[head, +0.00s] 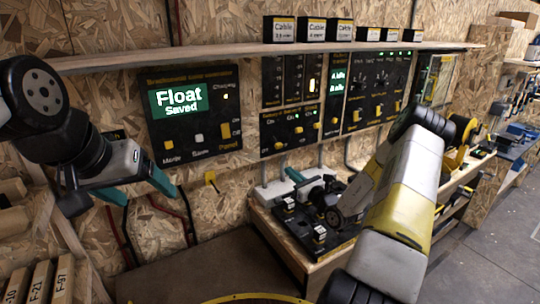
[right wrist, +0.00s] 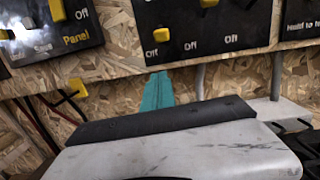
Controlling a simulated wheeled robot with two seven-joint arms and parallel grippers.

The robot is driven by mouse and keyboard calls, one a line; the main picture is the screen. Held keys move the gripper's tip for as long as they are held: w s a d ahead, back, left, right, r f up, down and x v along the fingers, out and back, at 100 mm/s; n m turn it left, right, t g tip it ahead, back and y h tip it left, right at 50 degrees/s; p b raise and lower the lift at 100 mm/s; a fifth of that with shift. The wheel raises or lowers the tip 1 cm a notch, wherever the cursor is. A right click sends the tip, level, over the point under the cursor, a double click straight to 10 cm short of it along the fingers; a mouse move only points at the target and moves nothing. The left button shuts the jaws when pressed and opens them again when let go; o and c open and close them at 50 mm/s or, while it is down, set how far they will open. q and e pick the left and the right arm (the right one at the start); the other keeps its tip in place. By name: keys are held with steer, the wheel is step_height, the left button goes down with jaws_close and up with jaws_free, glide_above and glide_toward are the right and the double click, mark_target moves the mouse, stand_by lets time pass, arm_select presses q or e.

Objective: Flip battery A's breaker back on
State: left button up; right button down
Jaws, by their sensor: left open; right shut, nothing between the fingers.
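The black breaker panel (head: 270,127) hangs on the wood wall under the shelf. It has a row of yellow levers above "Off" labels. Its leftmost lever (right wrist: 160,34) sits low, close to its "Off" label, while the second lever (right wrist: 209,3) sits higher. I cannot read which lever is battery A's. My right gripper (head: 293,175) is below this panel, apart from the levers. Its teal fingertips (right wrist: 158,90) are shut and empty, pointing up at the wall below the leftmost lever. My left gripper (head: 138,187) is open and empty, below the left display panel.
A black display panel (head: 195,112) reads "Float Saved" and has a yellow "Panel" switch. More switch panels (head: 375,88) are to the right. The shelf (head: 200,55) overhangs the panels. A bench (head: 275,225) with black equipment stands below my right gripper. Cables run down the wall.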

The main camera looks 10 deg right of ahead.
mark_target(276, 142)
steer(key=shift+d+f+m+h, duration=0.5)
steer(key=shift+d+f, duration=0.05)
steer(key=shift+f, duration=0.05)
steer(key=shift+w, duration=0.15)
steer(key=x, duration=1)
steer(key=shift+w+r, duration=0.15)
steer(key=shift+r, duration=0.05)
steer(key=r, duration=0.1)
steer(key=s+r, duration=0.2)
steer(key=shift+d+r, duration=0.3)
steer(key=shift+d, duration=0.1)
